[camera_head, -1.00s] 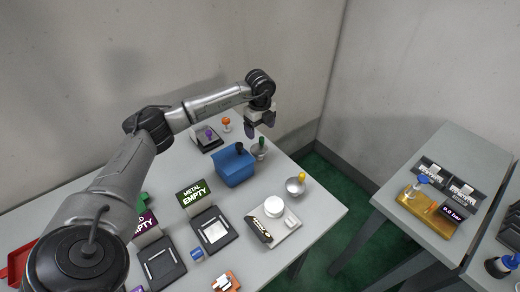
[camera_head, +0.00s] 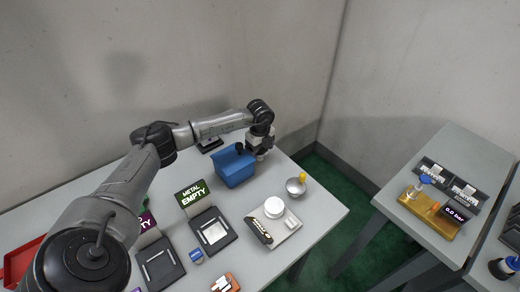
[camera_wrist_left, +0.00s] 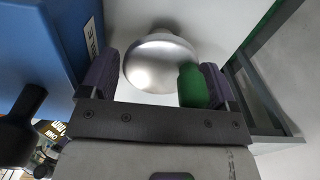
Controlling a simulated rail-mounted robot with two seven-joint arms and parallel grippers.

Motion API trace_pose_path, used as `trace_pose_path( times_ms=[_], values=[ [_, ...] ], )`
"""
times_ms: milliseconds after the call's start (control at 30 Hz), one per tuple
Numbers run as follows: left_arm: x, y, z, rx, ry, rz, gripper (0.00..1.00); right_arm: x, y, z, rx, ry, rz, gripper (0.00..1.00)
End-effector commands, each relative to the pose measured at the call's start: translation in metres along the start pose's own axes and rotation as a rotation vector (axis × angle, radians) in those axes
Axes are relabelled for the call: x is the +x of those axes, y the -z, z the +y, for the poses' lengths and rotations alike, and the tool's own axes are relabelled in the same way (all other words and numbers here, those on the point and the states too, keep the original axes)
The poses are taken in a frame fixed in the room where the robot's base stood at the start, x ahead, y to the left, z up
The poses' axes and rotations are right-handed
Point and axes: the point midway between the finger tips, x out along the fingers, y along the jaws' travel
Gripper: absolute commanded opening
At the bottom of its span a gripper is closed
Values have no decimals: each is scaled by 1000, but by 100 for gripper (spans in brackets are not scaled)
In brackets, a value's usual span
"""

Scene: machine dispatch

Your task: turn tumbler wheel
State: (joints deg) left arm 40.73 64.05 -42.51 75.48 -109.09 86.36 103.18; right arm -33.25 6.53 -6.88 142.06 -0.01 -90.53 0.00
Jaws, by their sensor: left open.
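The blue box (camera_head: 236,170) stands at the back of the table, with a black knob (camera_head: 239,148) on top. In the left wrist view, the blue box (camera_wrist_left: 35,50) is at the left, with part of a label on its face. A rounded silver piece (camera_wrist_left: 158,62) with a green grip (camera_wrist_left: 193,86) shows beside the box; I cannot tell for sure that it is the tumbler wheel. My left gripper (camera_head: 260,156) is low beside the box, fingers apart. In the wrist view the silver piece and green grip lie between its fingers; contact is unclear. My right gripper is not in view.
A silver bowl-like piece with a yellow knob (camera_head: 297,186) stands right of the box. Nearer are a scale-like plate (camera_head: 292,224), a METAL EMPTY sign (camera_head: 192,193) and a black tray (camera_head: 225,236). A second table (camera_head: 450,150) stands at the right, across a gap.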

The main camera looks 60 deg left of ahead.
Motion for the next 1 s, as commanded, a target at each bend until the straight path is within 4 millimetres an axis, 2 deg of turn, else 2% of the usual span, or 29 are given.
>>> trace_pose_path(
  times_ms=[133,467,733,1000],
  values=[
    [0,0,0,0,0,0,80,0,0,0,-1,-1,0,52],
    [0,0,0,0,0,0,49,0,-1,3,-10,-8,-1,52],
    [-2,0,0,45,-1,0,48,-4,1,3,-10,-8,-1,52],
    [-3,0,1,216,-1,1,48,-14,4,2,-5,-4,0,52]
  ],
)
